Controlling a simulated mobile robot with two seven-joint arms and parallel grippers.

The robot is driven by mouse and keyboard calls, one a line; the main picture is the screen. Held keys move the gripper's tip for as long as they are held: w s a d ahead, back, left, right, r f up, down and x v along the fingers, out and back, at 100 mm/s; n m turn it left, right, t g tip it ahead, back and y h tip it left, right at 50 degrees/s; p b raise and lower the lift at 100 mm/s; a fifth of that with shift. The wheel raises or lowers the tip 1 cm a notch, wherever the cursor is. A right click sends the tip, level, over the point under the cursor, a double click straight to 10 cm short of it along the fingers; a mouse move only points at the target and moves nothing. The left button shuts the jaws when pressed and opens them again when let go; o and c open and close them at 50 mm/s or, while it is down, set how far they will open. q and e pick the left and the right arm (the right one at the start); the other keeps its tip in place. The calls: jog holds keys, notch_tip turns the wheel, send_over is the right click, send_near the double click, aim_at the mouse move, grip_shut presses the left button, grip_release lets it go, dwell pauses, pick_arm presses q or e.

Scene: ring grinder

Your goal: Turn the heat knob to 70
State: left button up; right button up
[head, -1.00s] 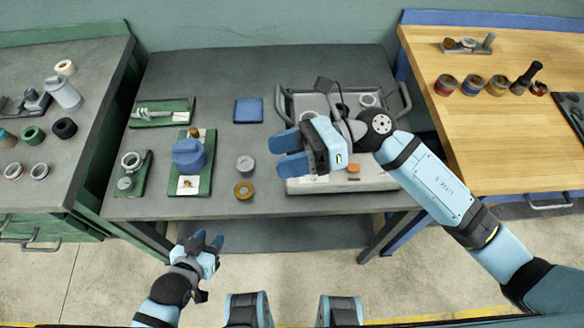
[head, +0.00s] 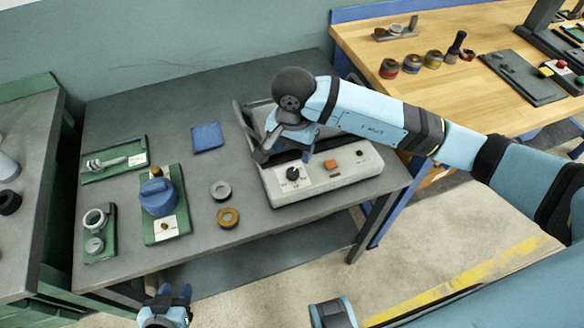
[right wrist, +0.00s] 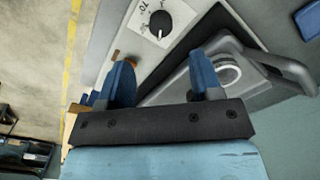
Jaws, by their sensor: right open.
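The black heat knob (head: 293,174) sits on a white label plate at the front left of the grey machine (head: 325,182). In the right wrist view the knob (right wrist: 160,23) shows at the top, with a printed "70" (right wrist: 159,5) on its label and a small white mark on the knob. My right gripper (head: 303,150) is over the machine, just behind the knob and apart from it. In the right wrist view its two blue fingers (right wrist: 162,78) are spread with nothing between them. My left gripper (head: 172,293) is low in front of the table, fingers apart and empty.
An orange switch (head: 331,164) is right of the knob. A grey ring (head: 221,190) and a brass ring (head: 228,217) lie left of the machine. A green-based blue fixture (head: 158,197) stands further left.

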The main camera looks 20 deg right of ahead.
aim_at(293, 172)
notch_tip(293, 172, down, 8)
jog(key=shift+a+f, duration=0.1)
dwell(0.4)
jog(key=c, duration=0.9)
